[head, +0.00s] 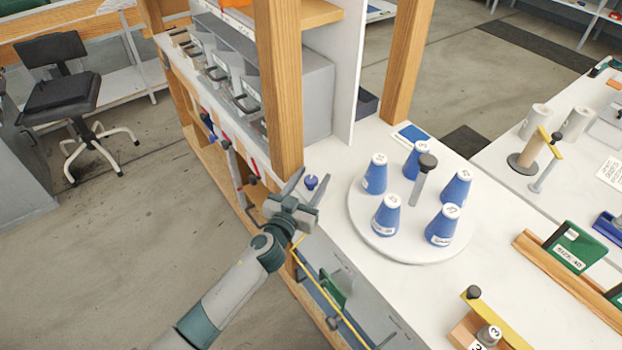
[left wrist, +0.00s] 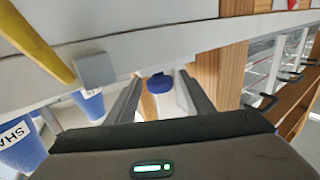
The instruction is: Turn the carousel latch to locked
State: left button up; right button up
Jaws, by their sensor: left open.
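The carousel (head: 358,215) is a round white disc on the white bench, with several blue, white-topped cones standing on it and a grey post with a dark knob near its middle. A small blue knob (head: 311,182), apparently the latch, sits on the bench left of the disc. My left gripper (head: 312,177) is open at this knob, its two fingers spread to either side. In the left wrist view the blue knob (left wrist: 160,83) shows between the open fingers (left wrist: 159,80), with no clear contact. The latch's lock marking cannot be read. My right gripper is not in view.
A wooden post (head: 279,85) and a grey cabinet with handled drawers stand close behind my left gripper. A blue card (head: 412,133) lies behind the carousel. A yellow-handled tool (head: 500,318) is at front right. Cones (left wrist: 90,103) show left in the left wrist view.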

pick_arm(q)
jog(key=c, duration=1.1)
jog(key=shift+o, duration=0.2)
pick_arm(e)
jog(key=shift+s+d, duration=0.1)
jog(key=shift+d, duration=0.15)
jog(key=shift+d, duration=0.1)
